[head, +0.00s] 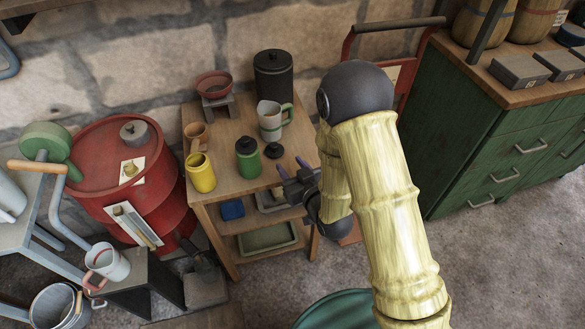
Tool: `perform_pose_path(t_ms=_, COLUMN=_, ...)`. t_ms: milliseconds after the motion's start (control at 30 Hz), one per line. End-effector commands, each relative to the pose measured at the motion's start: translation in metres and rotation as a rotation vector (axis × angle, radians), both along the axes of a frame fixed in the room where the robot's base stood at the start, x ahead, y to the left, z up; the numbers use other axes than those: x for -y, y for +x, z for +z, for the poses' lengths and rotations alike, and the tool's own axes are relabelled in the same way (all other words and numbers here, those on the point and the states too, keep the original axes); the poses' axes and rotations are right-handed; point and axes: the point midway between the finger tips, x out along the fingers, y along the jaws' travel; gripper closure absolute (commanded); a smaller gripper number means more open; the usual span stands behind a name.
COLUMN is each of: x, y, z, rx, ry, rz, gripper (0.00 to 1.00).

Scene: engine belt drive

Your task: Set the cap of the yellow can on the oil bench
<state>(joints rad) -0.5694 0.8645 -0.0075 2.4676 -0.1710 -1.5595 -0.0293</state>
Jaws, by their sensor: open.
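The yellow can (202,177) stands upright near the left front edge of the wooden oil bench (221,138). Its top looks open and dark inside, with no cap visible on it. A round black cap (274,150) with a knob lies on the bench top, right of the green can (248,163). My gripper (291,165) is at the bench's right front edge, just in front of the black cap and apart from it. Its fingers are open and look empty. My wrist hides part of the bench's right side.
A grey jug (271,121), a black canister (273,76), a red bowl (213,84) on a stand and a brown cup (196,135) stand on the bench. A red drum (112,150) is at the left. A green cabinet (480,140) is at the right.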

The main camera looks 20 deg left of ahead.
Motion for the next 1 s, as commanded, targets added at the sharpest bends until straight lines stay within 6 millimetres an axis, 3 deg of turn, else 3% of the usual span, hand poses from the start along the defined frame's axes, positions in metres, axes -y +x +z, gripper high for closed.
perform_pose_path(t_ms=1000, x=0.0110, y=0.0019, z=0.0031, rx=-0.019, ry=-0.021, rz=-0.020, gripper=0.57)
